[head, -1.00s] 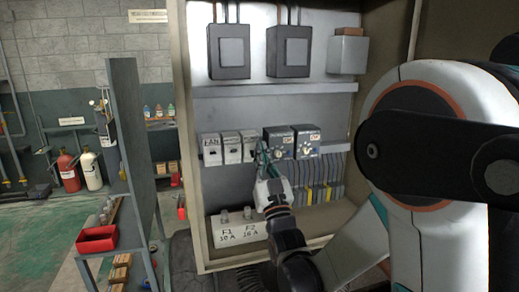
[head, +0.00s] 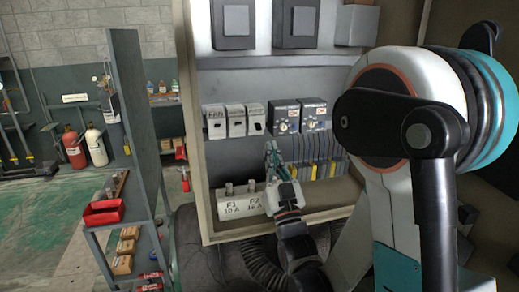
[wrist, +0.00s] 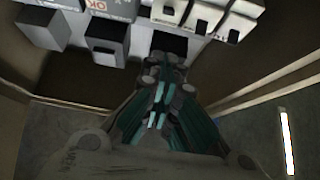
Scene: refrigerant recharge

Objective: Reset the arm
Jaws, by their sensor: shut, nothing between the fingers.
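My gripper (head: 271,153) is shut and empty, with teal fingers, in front of the open electrical cabinet (head: 204,215). In the head view its tips are just below the dark timer modules and left of the yellow and grey terminal strips. In the wrist view the closed fingers (wrist: 160,105) point toward the row of modules near the top of the picture. My arm comes up from the lower right of the head view, with its white and black links covering the cabinet's right side.
Labelled white breakers (head: 235,121) and two timer modules (head: 285,117) sit on the cabinet's back wall. A fuse block (head: 238,203) stands at the lower left. A shelf rack (head: 140,130) with a red bin (head: 104,213) is left of the cabinet. Green floor (head: 45,235) lies open at far left.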

